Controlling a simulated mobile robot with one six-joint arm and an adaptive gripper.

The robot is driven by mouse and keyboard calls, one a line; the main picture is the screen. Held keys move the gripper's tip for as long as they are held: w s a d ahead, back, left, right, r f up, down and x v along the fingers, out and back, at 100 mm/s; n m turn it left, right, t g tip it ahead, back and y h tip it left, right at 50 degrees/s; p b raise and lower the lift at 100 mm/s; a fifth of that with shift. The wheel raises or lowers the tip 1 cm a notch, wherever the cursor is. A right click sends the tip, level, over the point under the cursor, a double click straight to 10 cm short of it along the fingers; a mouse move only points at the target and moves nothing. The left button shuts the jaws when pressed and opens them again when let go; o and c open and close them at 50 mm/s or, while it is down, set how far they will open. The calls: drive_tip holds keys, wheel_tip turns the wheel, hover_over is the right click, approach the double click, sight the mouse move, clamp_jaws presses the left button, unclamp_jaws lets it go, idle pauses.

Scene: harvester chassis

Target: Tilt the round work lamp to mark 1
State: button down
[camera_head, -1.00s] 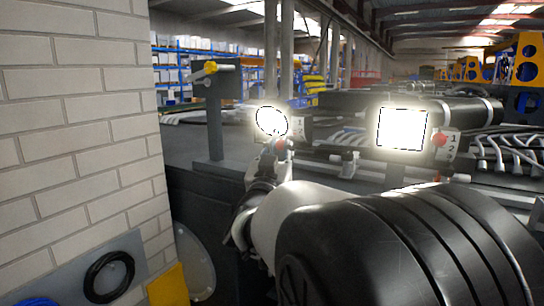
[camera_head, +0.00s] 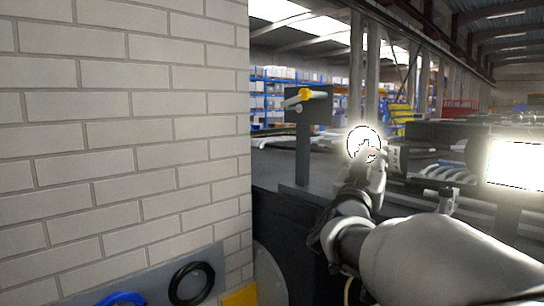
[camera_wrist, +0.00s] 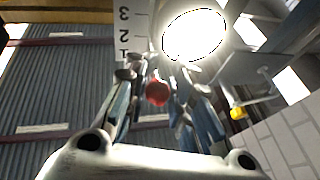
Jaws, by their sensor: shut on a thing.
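The round work lamp (camera_head: 358,136) is lit and glaring white in the head view, with my gripper (camera_head: 368,165) in front of its lower part. It shows as a bright disc in the wrist view (camera_wrist: 195,36). A red knob (camera_wrist: 157,92) sits between my gripper's fingers, and they are shut on it. A pale scale plate (camera_wrist: 124,30) with marks 1, 2 and 3 stands beside the lamp, mark 1 closest to the knob. Glare hides any pointer, so I cannot tell which mark the lamp is at.
A lit square lamp (camera_head: 515,165) is at the right edge. A post with a yellow-handled part (camera_head: 304,96) stands left of the round lamp. A white brick wall (camera_head: 120,140) fills the left side. Hoses and pipes (camera_head: 450,173) lie on the chassis to the right.

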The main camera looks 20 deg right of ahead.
drive_tip(key=shift+s+a+r, duration=0.15)
drive_tip(key=shift+r, duration=0.45)
drive_tip(key=c, duration=1.4)
unclamp_jaws()
drive_tip(key=shift+a, duration=0.15)
drive_tip(key=shift+s+f, duration=0.15)
drive_tip(key=shift+s, duration=0.05)
drive_tip(key=shift+w+f, duration=0.15)
drive_tip(key=v, duration=1.2)
